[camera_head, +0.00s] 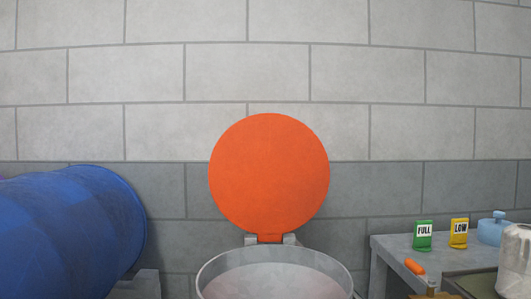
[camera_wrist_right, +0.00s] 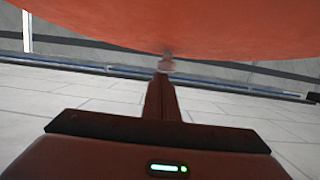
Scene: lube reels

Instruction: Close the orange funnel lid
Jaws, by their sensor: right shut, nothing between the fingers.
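The round orange lid (camera_head: 269,175) stands upright in the head view, hinged at its lower edge behind the round grey funnel (camera_head: 208,274). The funnel's wide mouth is open at the bottom of the view. In the right wrist view a broad orange-red surface (camera_wrist_right: 240,30), which looks like the lid, fills the top. My right gripper (camera_wrist_right: 166,66) is shut and empty, its fingertips close to that surface; I cannot tell if they touch. The right gripper does not show in the head view. My left gripper is in neither view.
A blue drum (camera_head: 70,235) lies on its side at the left. A grey bench (camera_head: 400,250) at the right holds a green FULL marker (camera_head: 423,237), a yellow LOW marker (camera_head: 459,234) and a blue container (camera_head: 491,230). A block wall (camera_head: 300,75) stands behind.

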